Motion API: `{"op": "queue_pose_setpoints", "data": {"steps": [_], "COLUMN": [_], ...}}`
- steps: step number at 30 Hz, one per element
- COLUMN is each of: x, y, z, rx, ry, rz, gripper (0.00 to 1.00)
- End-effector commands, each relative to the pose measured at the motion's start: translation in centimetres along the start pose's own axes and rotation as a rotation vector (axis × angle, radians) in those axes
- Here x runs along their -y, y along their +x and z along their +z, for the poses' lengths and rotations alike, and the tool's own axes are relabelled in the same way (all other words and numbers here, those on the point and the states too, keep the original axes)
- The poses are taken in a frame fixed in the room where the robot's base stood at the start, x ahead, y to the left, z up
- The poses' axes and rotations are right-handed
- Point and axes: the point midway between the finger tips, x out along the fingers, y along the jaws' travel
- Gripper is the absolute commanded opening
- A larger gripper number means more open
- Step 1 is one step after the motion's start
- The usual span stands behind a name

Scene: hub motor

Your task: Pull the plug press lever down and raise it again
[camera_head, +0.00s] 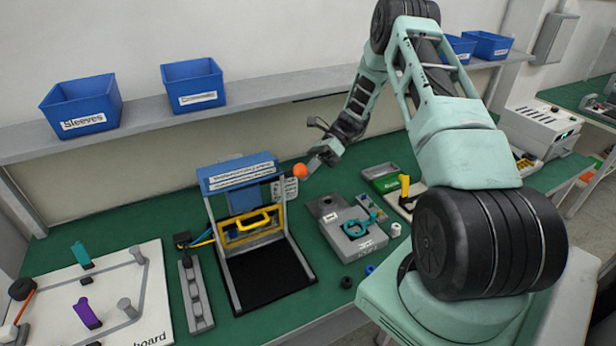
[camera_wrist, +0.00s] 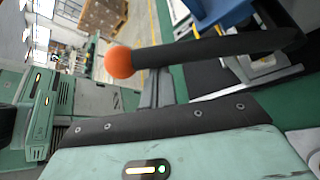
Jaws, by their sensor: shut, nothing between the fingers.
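The plug press (camera_head: 238,172) looks to be the blue-topped frame with white labels and a yellow handle, standing mid-bench. Its lever seems to end in an orange ball knob (camera_head: 301,171) at the frame's upper right. In the wrist view the orange knob (camera_wrist: 119,62) sits on a black rod (camera_wrist: 215,48) running right toward a blue part. My gripper (camera_head: 322,158) is just right of the knob, shut and empty. It is close to the knob; I cannot tell whether they touch. The fingertips are small in the head view and not clear in the wrist view.
A grey block with a teal handle (camera_head: 352,235) lies right of the press. A grey strip fixture (camera_head: 195,295) and a white board (camera_head: 110,290) with pegs lie left. Blue bins (camera_head: 82,105) stand on the shelf behind. Small rings lie in front of the block.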

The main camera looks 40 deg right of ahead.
Motion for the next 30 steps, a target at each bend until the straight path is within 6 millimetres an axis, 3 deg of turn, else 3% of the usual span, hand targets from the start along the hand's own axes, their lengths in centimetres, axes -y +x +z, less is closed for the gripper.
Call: {"op": "queue_pose_setpoints", "data": {"steps": [17, 26, 30], "x": [0.0, 0.6, 1.1], "y": [0.0, 2.3, -1.5], "z": [0.1, -3.1, -3.0], "rx": [0.0, -0.003, -0.004], "ry": [-0.001, -0.001, -0.008], "rz": [0.0, 0.007, -0.002], "gripper": [0.0, 0.0, 0.0]}}
